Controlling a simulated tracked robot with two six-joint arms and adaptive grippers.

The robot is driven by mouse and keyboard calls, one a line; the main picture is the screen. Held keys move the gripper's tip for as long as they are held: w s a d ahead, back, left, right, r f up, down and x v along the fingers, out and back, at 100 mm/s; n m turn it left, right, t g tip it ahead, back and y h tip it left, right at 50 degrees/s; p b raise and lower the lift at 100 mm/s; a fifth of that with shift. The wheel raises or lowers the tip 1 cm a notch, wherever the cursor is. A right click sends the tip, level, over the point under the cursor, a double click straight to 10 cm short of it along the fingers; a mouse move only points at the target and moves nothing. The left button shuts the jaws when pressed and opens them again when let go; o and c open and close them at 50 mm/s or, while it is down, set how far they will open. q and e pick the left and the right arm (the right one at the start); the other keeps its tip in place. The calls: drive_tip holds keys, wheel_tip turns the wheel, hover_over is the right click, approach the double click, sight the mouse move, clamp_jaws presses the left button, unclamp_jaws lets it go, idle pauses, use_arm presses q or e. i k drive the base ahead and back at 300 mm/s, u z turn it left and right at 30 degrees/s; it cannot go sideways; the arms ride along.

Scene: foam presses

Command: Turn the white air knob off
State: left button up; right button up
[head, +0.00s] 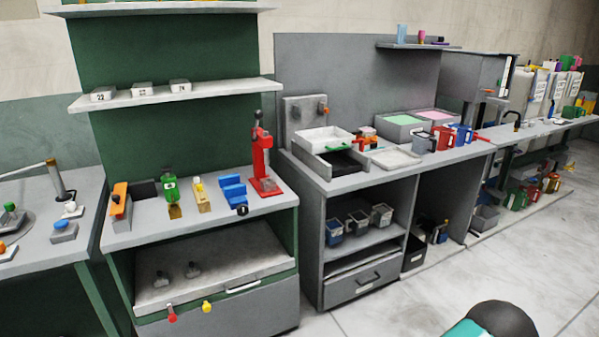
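No knob is clearly marked as an air knob from this distance. A small white piece (71,207) sits on the left bench, above a grey block (63,232); its shape is too small to tell. A red knob (171,313) and a yellow knob (207,306) stick out at the front below the lower shelf of the middle bench. A pale horizontal bar (242,287) is to their right. A wall panel (293,122) with an orange knob (323,107) stands at the back of the grey bench. Neither of my grippers is in view.
A red press (265,165), blue stepped block (232,188) and green device (170,188) stand on the middle bench.

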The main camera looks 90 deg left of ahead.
sight(71, 207)
drive_tip(key=z, duration=0.7)
drive_tip(key=i, duration=0.2)
drive_tip(key=u, duration=3.2)
drive_tip(key=i, duration=0.3)
drive_tip(key=u, duration=2.1)
drive_tip(key=k, duration=0.45)
drive_tip(key=u, duration=0.45)
drive_tip(key=i, duration=1.5)
drive_tip(key=z, duration=0.45)
